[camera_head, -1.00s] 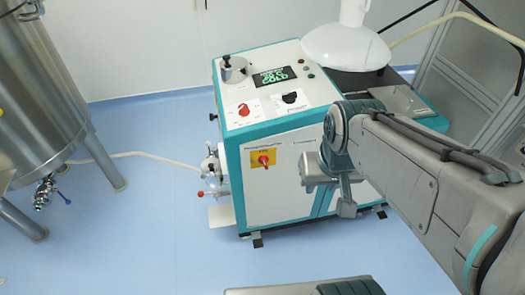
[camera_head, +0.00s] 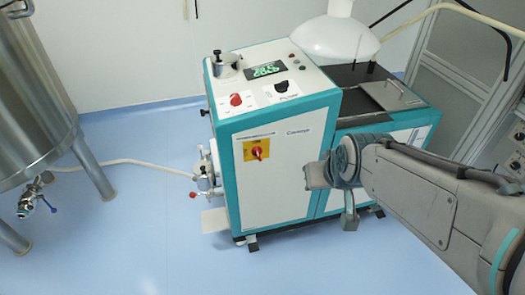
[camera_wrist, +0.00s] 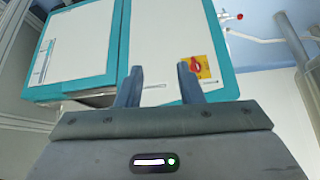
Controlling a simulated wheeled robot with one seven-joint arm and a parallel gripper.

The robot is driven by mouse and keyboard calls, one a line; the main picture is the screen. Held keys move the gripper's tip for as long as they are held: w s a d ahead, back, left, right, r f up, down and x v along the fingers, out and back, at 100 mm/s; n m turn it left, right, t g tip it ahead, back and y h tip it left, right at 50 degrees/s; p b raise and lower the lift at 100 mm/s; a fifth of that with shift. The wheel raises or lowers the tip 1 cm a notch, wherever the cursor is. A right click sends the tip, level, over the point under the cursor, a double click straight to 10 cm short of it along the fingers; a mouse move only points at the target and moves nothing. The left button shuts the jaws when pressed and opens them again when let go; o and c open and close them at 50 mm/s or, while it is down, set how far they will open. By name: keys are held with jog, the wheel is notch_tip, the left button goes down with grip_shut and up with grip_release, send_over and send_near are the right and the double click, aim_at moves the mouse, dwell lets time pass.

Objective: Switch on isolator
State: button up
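The isolator is a red rotary knob on a yellow plate (camera_head: 257,150), on the front panel of a white and teal machine (camera_head: 280,195). In the wrist view the yellow plate (camera_wrist: 196,68) with its red knob shows just beyond the right fingertip, partly hidden by it. My gripper (camera_wrist: 157,78) is open, its two fingers apart with nothing between them. In the head view my gripper (camera_head: 315,178) is right of the isolator, in front of the machine. The knob's exact angle is too small to tell.
Another red knob (camera_head: 236,99) and a lit display (camera_head: 266,71) are on the machine's top. A valve with a hose (camera_head: 204,175) sits at its left side. A steel tank (camera_head: 35,85) stands at left. The blue floor (camera_head: 120,230) in front is clear.

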jog(key=w+a+f+n+t+y+b, duration=0.1)
jog(key=w+a+f+t+b, duration=0.1)
jog(key=w+f+b, duration=0.3)
jog(key=w+a+f+n+t+y+b, duration=0.1)
jog(key=w+a+f+t+b, duration=0.15)
jog(key=f+b, duration=0.35)
jog(key=n+t+y+b, duration=0.2)
jog(key=t+b, duration=0.3)
jog(key=t, duration=0.2)
send_near(259, 156)
jog(key=shift+g, duration=0.25)
jog(key=x, duration=0.5)
jog(key=b+x, duration=0.1)
jog(key=x, duration=0.2)
jog(key=shift+w+a+r, duration=0.1)
jog(key=shift+w+r, duration=0.05)
jog(key=shift+r, duration=0.1)
grip_shut()
